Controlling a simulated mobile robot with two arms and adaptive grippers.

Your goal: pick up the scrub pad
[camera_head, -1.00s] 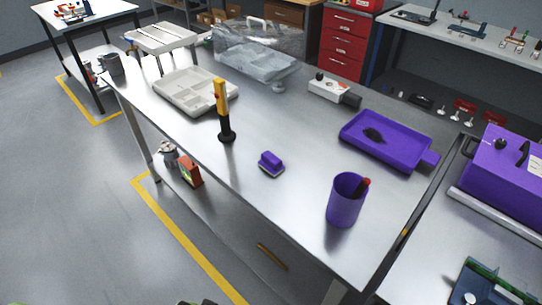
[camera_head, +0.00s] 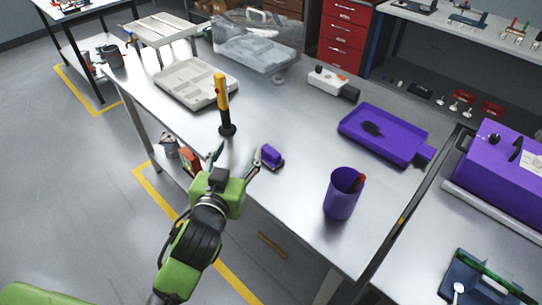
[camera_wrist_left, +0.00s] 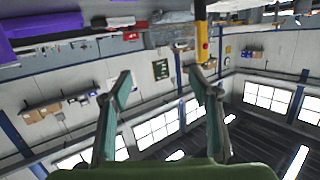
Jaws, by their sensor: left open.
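I cannot make out the pad for sure in that view. My right gripper is not in view.
A yellow-handled tool (camera_head: 222,105) stands upright on a black base just behind my left gripper. A purple cup (camera_head: 341,196) is to the right, a purple tray (camera_head: 400,150) behind it. A grey divided tray (camera_head: 190,92) lies farther left. Bare bench surrounds the pad.

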